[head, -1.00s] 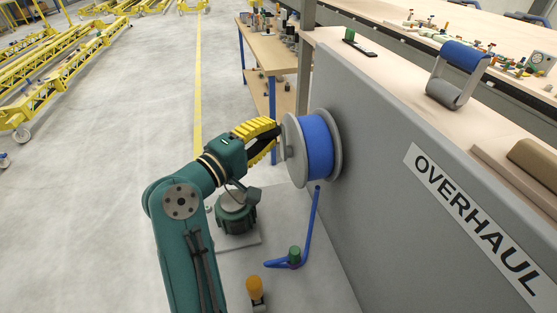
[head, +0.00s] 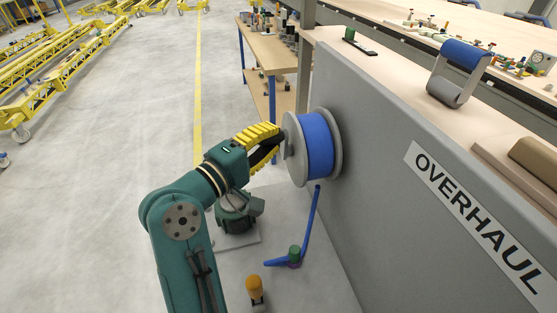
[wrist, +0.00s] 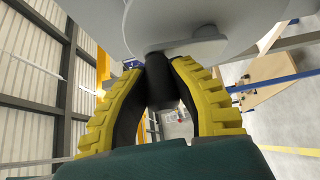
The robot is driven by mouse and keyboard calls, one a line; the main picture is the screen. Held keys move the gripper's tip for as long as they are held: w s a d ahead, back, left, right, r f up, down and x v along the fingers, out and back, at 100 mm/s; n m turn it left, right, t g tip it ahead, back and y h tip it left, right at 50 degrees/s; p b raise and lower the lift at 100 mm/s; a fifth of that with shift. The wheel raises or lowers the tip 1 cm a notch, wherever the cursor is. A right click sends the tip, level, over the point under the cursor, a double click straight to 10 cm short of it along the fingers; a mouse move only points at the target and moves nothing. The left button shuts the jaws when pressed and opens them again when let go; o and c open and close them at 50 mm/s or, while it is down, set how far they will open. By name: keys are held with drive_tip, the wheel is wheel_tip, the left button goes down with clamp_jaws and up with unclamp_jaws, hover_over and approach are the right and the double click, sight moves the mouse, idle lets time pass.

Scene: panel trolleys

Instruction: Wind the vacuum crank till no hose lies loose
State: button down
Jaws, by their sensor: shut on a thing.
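The vacuum's hose reel (head: 294,160) is a grey drum on the side of the grey panel, with blue hose (head: 320,146) wound around it. A loose length of blue hose (head: 311,222) hangs below the drum to the floor, where it bends left beside a green-topped peg (head: 294,253). My gripper (head: 279,143), with yellow-backed fingers, is at the drum's left face. In the wrist view my gripper (wrist: 160,75) is shut on the dark crank handle (wrist: 160,88), which sticks out from the grey crank. In the head view the fingers mostly hide the handle.
The grey panel marked OVERHAUL (head: 405,210) stands right of the reel. An orange-topped peg (head: 254,287) stands on the floor plate in front. A wooden bench (head: 262,45) is behind the reel. Open floor lies to the left.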

sight(285, 152)
drive_tip(key=shift+s+d+f, duration=0.1)
drive_tip(key=shift+s+f, duration=0.2)
drive_tip(key=shift+f, duration=0.25)
drive_tip(key=shift+s+d+f, duration=0.1)
drive_tip(key=shift+s+f, duration=0.15)
drive_tip(key=shift+f, duration=0.3)
drive_tip(key=shift+s+f+b, duration=0.3)
drive_tip(key=shift+f+b, duration=0.05)
drive_tip(key=shift+b, duration=0.2)
drive_tip(key=shift+s, duration=0.15)
drive_tip(key=shift+s+d+f+b, duration=0.1)
drive_tip(key=shift+s+f+b, duration=0.2)
drive_tip(key=shift+f, duration=0.15)
drive_tip(key=shift+s+f+b, duration=0.3)
drive_tip(key=shift+f+b, duration=0.1)
drive_tip(key=shift+f, duration=0.05)
drive_tip(key=c, duration=1.4)
unclamp_jaws()
drive_tip(key=shift+s+d+f, duration=0.1)
drive_tip(key=o, duration=0.6)
drive_tip(key=shift+w+r, duration=0.25)
drive_tip(key=shift+r, duration=0.15)
drive_tip(key=shift+s+r, duration=0.1)
